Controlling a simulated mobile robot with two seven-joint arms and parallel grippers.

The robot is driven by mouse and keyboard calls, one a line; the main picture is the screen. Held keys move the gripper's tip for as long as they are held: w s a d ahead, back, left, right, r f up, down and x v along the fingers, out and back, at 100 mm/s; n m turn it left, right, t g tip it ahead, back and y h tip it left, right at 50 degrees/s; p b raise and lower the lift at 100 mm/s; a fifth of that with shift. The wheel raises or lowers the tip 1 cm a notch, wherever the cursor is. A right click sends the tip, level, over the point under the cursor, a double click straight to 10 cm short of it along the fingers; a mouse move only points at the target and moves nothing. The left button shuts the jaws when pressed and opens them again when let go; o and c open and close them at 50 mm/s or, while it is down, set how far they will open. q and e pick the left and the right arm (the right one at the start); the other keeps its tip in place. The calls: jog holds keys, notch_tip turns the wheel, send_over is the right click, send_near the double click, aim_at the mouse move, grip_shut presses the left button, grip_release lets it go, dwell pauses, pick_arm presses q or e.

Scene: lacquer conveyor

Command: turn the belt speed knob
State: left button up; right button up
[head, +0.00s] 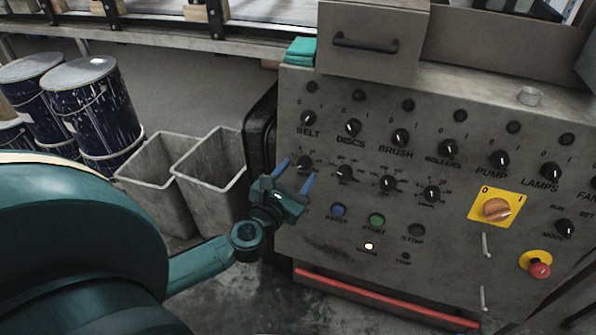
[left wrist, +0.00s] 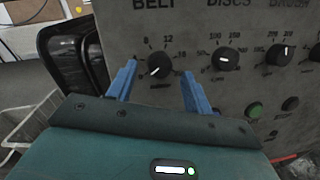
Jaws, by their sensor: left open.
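The belt speed knob (head: 305,162) is a small black dial on the grey control panel (head: 330,215), below the BELT switch (head: 306,118). In the left wrist view the knob (left wrist: 158,66) has numbers around it, and its white mark points to the lower left. My left gripper (head: 296,173) is open, with its blue fingers directed at the panel. In the left wrist view the fingers (left wrist: 159,73) appear on either side of the knob, with gaps between. I cannot tell how far the tips are from the panel. My right gripper is not in view.
Other speed knobs, such as the DISCS one (head: 344,173), sit to the right. Blue (head: 338,210) and green (head: 376,220) buttons are below. An orange rotary switch (head: 497,209) and red stop button (head: 539,268) are farther right. Grey bins (head: 160,180) stand left.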

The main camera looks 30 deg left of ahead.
pick_arm(q)
jog(key=shift+w+a, duration=0.1)
jog(key=shift+w, duration=0.5)
jog(key=shift+c, duration=0.5)
jog(key=c, duration=0.9)
jog(key=shift+r+p, duration=0.1)
jog(key=shift+p, duration=0.2)
